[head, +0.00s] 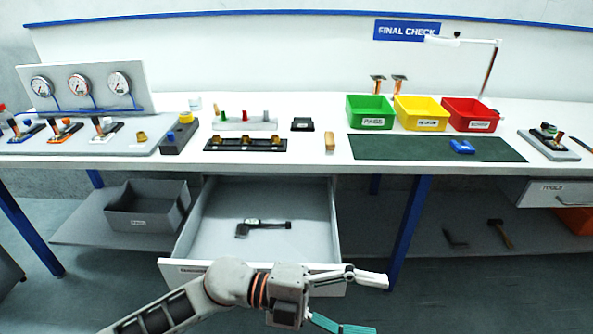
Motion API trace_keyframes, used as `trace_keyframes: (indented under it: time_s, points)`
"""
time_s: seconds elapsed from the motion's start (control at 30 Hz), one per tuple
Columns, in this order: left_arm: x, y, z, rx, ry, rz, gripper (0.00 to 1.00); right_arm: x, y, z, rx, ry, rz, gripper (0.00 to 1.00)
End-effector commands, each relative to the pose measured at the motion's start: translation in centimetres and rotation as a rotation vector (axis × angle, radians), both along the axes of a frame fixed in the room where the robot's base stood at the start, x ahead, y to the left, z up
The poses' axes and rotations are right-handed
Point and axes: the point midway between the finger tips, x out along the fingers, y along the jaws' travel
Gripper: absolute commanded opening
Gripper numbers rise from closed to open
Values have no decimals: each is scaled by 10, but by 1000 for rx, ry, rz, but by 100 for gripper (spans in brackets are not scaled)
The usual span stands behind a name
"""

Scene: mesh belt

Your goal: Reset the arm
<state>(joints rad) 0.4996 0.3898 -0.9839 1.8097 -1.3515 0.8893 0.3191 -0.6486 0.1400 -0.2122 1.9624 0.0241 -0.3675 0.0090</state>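My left arm comes in from the lower left, and its gripper (376,305) is in front of the open drawer (212,222), past its front right corner in the picture. One pale finger points right and one teal finger points down to the right. The fingers are spread apart with nothing visible between them. The lower finger is partly cut off by the bottom edge. A dark tool with a pale jaw (262,224) lies flat inside the drawer, apart from the gripper. My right arm and gripper are not in view.
The white bench (320,165) carries a gauge panel (98,90), a dark fixture strip (245,145), green (371,122), yellow (421,124) and red bins (471,125), and a dark mat (385,148) holding a blue part (462,147). A grey crate (148,222) sits on the shelf below.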

Motion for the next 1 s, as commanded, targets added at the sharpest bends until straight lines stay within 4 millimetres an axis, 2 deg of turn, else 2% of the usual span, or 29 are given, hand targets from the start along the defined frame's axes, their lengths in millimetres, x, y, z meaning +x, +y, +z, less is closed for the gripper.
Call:
trace_keyframes:
  time_s: [0.13,0.2,0.27,0.37,0.47,0.53,0.67,0.7,0.8,0.9,1.0]
  points:
    - [32,10,25,-221,187,233,73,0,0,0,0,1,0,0]
    - [54,25,27,-300,279,359,73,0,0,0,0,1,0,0]
    - [72,43,21,-353,362,473,73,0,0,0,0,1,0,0]
    - [99,79,-4,-413,506,669,73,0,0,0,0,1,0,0]
    - [117,123,-44,-440,659,869,73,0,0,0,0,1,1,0]
    - [120,155,-81,-435,768,1007,73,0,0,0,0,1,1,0]
    - [107,211,-150,-393,954,1227,73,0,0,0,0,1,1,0]
    - [99,226,-172,-372,1008,1288,73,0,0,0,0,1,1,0]
    - [71,262,-221,-313,1135,1420,73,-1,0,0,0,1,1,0]
    - [40,289,-260,-254,1243,1519,73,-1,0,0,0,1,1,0]
    - [13,307,-286,-205,1319,1585,73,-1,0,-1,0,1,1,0]
